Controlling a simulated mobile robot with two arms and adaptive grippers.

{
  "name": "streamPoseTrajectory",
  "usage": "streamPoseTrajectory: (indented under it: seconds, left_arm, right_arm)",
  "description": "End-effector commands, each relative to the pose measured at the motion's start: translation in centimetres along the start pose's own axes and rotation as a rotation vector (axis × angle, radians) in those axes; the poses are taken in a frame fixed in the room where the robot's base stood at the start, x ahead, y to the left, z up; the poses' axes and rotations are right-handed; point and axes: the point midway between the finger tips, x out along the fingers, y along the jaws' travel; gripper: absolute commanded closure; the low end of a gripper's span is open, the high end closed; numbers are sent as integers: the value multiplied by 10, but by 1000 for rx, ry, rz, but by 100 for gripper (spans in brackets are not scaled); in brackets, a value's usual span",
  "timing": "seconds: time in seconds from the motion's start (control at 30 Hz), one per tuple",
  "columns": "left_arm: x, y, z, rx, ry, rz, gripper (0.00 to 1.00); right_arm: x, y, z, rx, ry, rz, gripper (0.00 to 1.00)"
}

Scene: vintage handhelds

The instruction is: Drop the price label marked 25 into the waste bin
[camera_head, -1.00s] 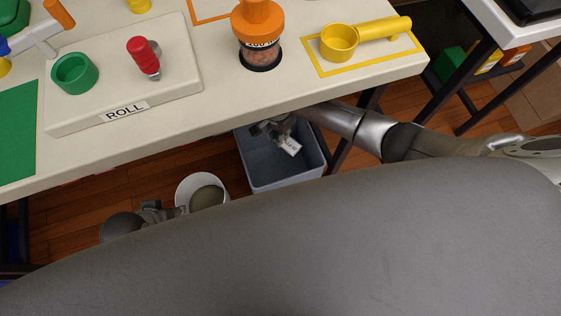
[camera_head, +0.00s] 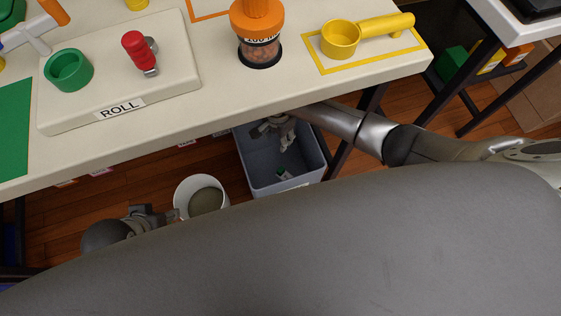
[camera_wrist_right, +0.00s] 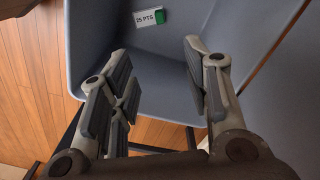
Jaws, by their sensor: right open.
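The price label (camera_head: 284,174) is a small white card with a green part, lying inside the blue-grey waste bin (camera_head: 258,160). In the right wrist view the label (camera_wrist_right: 150,17) reads "25 PTS." and lies inside the bin (camera_wrist_right: 245,22), clear of the fingers. My right gripper (camera_head: 288,137) reaches under the table edge over the bin. In its wrist view the right gripper (camera_wrist_right: 158,58) is open, with nothing between its fingers. My left gripper (camera_head: 140,213) is low at the left; its fingers do not show clearly.
A white round container (camera_head: 181,194) stands on the wooden floor left of the bin. Above is the table (camera_head: 230,100) with a "ROLL" board (camera_head: 70,120), an orange-topped jar (camera_head: 259,50) and a yellow scoop (camera_head: 341,40). The table edge overhangs part of the bin.

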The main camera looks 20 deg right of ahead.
Motion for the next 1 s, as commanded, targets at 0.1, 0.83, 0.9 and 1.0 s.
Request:
streamPoseTrajectory:
  seconds: [0.1, 0.83, 0.9, 1.0]
  left_arm:
    - [0, 0, 0, 0, 0, 0, 60]
    - [0, 0, 0, 0, 0, 0, 60]
    - [0, 0, 0, 0, 0, 0, 60]
    - [0, 0, 0, 0, 0, 0, 60]
  right_arm:
    - [0, 0, 0, 0, 0, 0, 56]
    - [-100, -1, 0, -1, -1, -2, 56]
    - [-109, 0, 0, -1, -1, -2, 56]
    - [-116, 0, 0, 0, -1, -1, 56]
